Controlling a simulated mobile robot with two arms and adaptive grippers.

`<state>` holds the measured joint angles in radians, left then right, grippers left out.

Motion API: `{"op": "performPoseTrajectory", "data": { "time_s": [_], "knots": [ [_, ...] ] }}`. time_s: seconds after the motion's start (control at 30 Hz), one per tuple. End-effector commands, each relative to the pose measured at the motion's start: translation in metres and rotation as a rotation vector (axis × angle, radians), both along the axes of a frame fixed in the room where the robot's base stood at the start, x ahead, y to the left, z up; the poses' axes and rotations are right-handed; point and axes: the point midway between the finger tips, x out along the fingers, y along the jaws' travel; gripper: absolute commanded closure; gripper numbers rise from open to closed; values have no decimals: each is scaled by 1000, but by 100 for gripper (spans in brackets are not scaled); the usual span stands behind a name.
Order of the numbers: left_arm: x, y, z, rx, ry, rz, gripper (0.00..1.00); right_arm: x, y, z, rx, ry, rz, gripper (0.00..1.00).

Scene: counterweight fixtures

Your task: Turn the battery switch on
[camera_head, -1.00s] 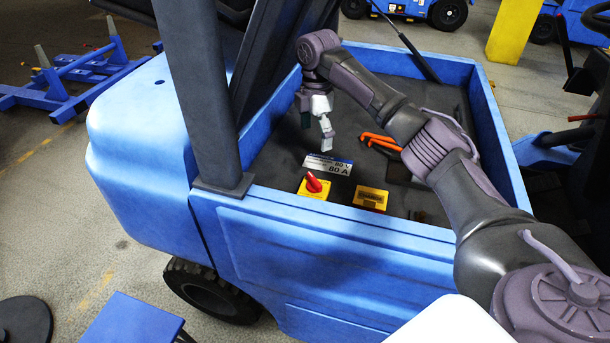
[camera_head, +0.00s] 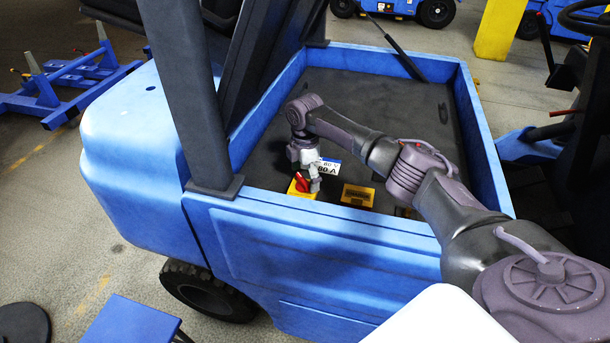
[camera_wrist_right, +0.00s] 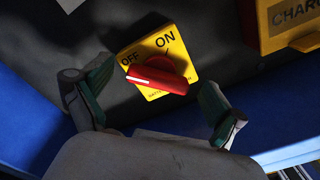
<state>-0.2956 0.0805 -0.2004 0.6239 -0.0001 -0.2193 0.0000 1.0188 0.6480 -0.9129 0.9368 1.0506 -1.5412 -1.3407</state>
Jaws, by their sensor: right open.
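The battery switch is a red knob (camera_wrist_right: 156,78) on a yellow square plate (camera_wrist_right: 184,65) marked OFF and ON. In the right wrist view the knob's white-lined end points to the left, below the word OFF. In the head view the red knob (camera_head: 302,182) is partly covered by my right gripper (camera_head: 313,188), which is just above it. In the right wrist view my right gripper (camera_wrist_right: 157,103) is open, one green-padded finger on each side of the knob, both apart from it. My left gripper is not in view.
A yellow box (camera_head: 358,195), marked CHARGE in the wrist view, sits to the right of the switch. The blue truck wall (camera_head: 330,217) rises in front. The dark compartment floor behind is clear.

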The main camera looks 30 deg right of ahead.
Motion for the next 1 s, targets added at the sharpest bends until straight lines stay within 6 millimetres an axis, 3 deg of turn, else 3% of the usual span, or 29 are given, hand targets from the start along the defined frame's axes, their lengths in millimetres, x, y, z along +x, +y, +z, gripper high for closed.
{"op": "performPoseTrajectory", "data": {
  "time_s": [0.17,0.53,1.0],
  "knots": [
    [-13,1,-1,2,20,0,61,0,0,0,0,0,0,4],
    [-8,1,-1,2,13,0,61,0,0,0,0,0,0,64],
    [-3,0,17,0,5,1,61,-1,0,3,0,2,-121,64]
  ]
}}
